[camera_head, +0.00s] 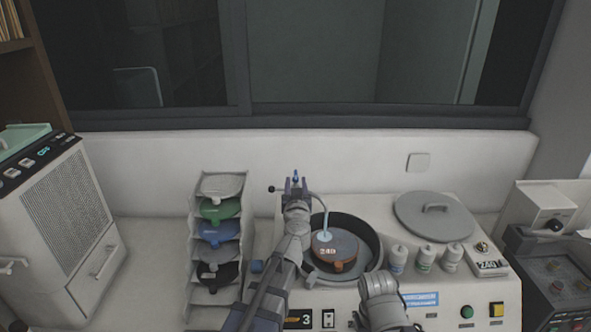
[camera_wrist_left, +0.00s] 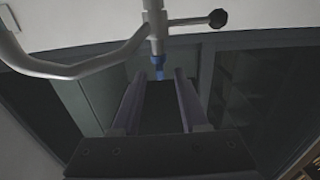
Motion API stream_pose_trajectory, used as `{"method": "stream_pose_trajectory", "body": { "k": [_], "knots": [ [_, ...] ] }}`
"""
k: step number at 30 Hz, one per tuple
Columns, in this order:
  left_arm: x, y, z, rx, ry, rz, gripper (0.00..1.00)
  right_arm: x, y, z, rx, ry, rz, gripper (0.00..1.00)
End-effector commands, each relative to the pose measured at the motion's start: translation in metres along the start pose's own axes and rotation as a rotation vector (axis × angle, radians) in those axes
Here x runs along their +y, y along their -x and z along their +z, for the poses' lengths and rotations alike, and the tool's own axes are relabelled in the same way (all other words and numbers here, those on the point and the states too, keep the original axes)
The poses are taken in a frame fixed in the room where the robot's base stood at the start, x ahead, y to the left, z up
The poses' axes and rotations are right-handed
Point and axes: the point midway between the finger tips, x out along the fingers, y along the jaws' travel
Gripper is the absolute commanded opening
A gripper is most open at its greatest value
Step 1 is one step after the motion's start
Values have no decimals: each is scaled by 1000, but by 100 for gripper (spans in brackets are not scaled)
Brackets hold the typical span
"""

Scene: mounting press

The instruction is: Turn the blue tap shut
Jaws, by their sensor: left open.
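The blue tap (camera_head: 296,174) is a small blue handle on a thin metal pipe behind the round press well. In the left wrist view the blue tap (camera_wrist_left: 158,68) hangs in line with the gap between my fingertips, with no clear contact on either side. My left gripper (camera_head: 296,184) is open and reaches up to the tap, its fingers on either side of it; its fingers also show in the left wrist view (camera_wrist_left: 158,78). The gripper partly hides the pipe in the head view. Part of my right arm shows at the bottom, but its fingers do not.
A curved spout (camera_head: 324,212) runs from the pipe over the brown disc (camera_head: 334,247) in the well. A black-knobbed side rod (camera_head: 272,188) sticks out left of the tap. A tray rack (camera_head: 243,262) stands left, and several white bottles (camera_head: 424,258) stand right.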

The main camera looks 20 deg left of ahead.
Motion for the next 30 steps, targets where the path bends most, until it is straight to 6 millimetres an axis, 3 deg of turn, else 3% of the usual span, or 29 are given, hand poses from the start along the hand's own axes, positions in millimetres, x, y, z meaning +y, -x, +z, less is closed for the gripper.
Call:
{"method": "stream_pose_trajectory", "body": {
  "k": [8,19,29,30],
  "knots": [
    [0,-19,0,0,0,-1,44,0,0,0,0,0,0,0],
    [0,-73,0,0,1,0,44,0,0,0,0,0,0,0],
    [0,-78,0,0,1,0,44,0,0,0,0,0,0,0],
    [0,-78,0,0,1,0,40,0,0,0,0,0,0,0]
  ]
}}
